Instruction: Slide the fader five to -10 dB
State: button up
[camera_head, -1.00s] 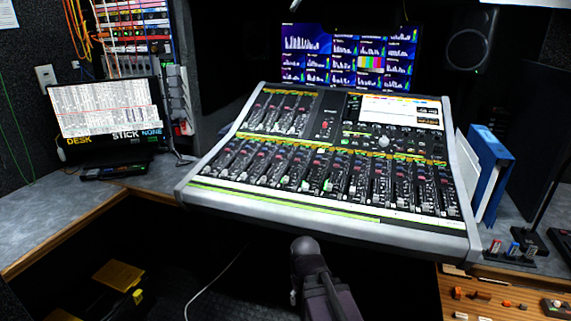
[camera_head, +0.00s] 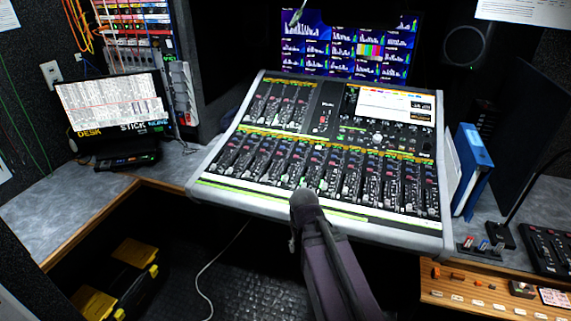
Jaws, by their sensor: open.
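The mixing console (camera_head: 415,236) stands tilted on the desk in the middle of the view. Its lower bank of channel strips with faders (camera_head: 270,168) runs across the front half. A shorter bank (camera_head: 280,100) sits at its upper left. Strip labels and dB marks are too small to read, so I cannot tell which fader is five or where its cap stands. My dark arm (camera_head: 325,250) rises from the bottom, and its rounded end overlaps the console's front edge in the picture. No gripper fingers can be made out, and I see nothing touching a fader.
A laptop-like screen (camera_head: 118,108) stands on the left desk. Monitors (camera_head: 345,45) hang behind the console. Blue binders (camera_head: 470,165) stand close to its right side. A small button panel (camera_head: 545,240) lies at the right. A small pale thing (camera_head: 295,16) overlaps the monitors' top left.

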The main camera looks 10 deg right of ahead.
notch_tip(320, 180, up, 12)
jog(key=w+p, duration=0.2)
jog(key=p, duration=0.8)
notch_tip(320, 180, up, 9)
jog(key=m+p, duration=0.6)
jog(key=p, duration=0.4)
send_over(285, 177)
jog(key=shift+d+r, duration=0.15)
jog(key=shift+r, duration=0.05)
jog(key=shift+f, duration=0.25)
notch_tip(285, 177, down, 13)
jog(key=b, duration=1.3)
jog(key=shift+f+b, duration=0.15)
jog(key=shift+b, duration=0.25)
grip_shut()
